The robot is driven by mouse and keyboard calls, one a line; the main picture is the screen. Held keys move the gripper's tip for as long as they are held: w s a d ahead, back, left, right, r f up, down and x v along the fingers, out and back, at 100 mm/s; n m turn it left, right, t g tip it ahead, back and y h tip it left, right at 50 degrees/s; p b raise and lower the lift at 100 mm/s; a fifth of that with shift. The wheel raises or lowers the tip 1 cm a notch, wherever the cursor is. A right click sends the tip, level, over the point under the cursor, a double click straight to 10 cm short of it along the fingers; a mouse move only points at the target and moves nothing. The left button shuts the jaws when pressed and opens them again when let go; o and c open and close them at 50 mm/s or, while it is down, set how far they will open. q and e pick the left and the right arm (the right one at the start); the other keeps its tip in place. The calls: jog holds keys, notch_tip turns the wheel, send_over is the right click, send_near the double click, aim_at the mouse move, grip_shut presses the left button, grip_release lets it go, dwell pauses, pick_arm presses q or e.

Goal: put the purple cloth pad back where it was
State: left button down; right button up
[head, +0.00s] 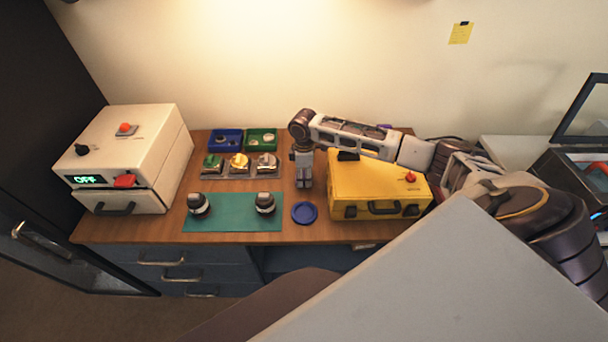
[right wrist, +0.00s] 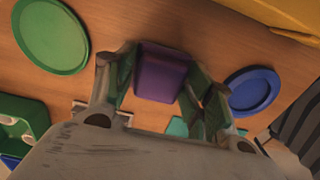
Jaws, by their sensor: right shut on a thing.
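The purple cloth pad (right wrist: 162,76) is a small block with rounded edges, seen in the right wrist view between the fingers of my right gripper (right wrist: 160,85). The gripper is shut on it from both sides. In the head view my right gripper (head: 304,183) points down over the wooden table, between the small parts trays and the yellow case. The pad cannot be made out there. I cannot tell whether the pad touches the table. My left gripper is not in view.
A blue disc (head: 304,213) lies just in front of the gripper; a green disc (right wrist: 52,36) shows in the wrist view. The yellow case (head: 376,190) stands right. A teal mat (head: 232,224) with two lens parts and a white OFF box (head: 128,150) are left.

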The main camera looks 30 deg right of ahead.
jog(key=shift+f, duration=0.5)
dwell(0.3)
jog(key=o, duration=1)
jog(key=shift+r, duration=6)
